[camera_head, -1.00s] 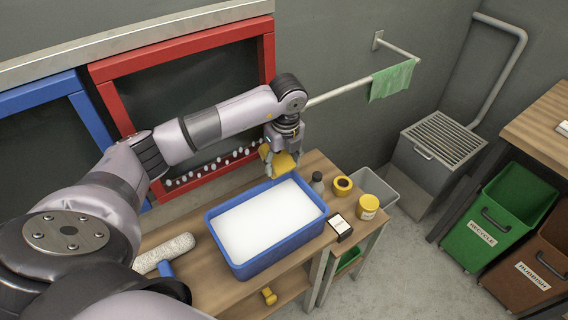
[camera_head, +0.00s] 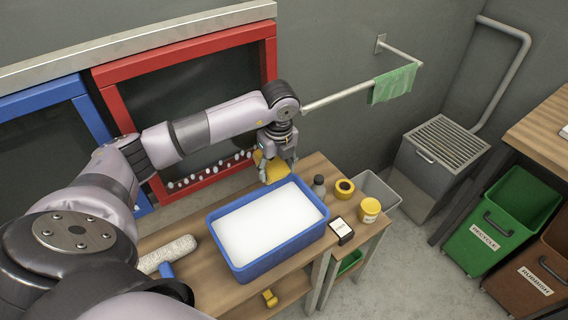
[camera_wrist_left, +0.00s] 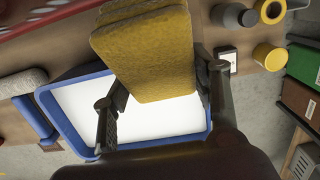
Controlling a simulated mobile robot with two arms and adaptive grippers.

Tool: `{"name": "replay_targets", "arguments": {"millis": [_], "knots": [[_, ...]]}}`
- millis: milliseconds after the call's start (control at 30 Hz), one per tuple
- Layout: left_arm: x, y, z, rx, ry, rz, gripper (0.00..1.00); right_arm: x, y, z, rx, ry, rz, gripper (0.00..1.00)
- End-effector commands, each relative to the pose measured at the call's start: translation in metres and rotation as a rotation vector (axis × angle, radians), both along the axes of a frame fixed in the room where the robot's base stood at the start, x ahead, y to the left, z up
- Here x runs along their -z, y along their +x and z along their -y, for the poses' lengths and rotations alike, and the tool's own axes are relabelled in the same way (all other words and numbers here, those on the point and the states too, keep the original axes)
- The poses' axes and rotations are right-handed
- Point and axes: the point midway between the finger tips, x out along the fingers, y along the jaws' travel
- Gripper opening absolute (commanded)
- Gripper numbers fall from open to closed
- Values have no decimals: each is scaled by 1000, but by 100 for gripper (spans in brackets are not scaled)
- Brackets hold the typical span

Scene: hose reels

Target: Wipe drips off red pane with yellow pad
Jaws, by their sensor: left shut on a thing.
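The red pane (camera_head: 110,100) is a dark panel in a red frame on the back wall. A row of pale drips (camera_head: 208,172) runs along its lower part; the arm hides some of the pane. My left gripper (camera_head: 275,168) is shut on the yellow pad (camera_head: 268,170), near the pane's lower right corner and above the back edge of the blue tub. In the left wrist view the yellow pad (camera_wrist_left: 145,50) sits between the fingers, with the tub below it. I cannot tell whether the pad touches the frame. My right gripper is not in view.
A blue tub (camera_head: 290,247) of white liquid or foam stands on the wooden bench (camera_head: 190,285). A green cloth (camera_head: 393,85) hangs on a rail.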

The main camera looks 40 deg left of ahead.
Motion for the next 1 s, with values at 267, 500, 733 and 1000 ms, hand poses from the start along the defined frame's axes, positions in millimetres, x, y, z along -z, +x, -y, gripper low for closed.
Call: {"name": "replay_targets", "arguments": {"millis": [267, 500, 733, 1000], "knots": [[1, -11, -10, -17, 9, -4, 28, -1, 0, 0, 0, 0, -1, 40], [1, -31, -17, -16, 10, -6, 28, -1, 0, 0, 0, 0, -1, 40], [1, -40, -20, -17, 8, -4, 28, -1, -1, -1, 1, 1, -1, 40], [2, -57, -28, -15, 10, -6, 28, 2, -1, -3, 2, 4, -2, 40]]}}
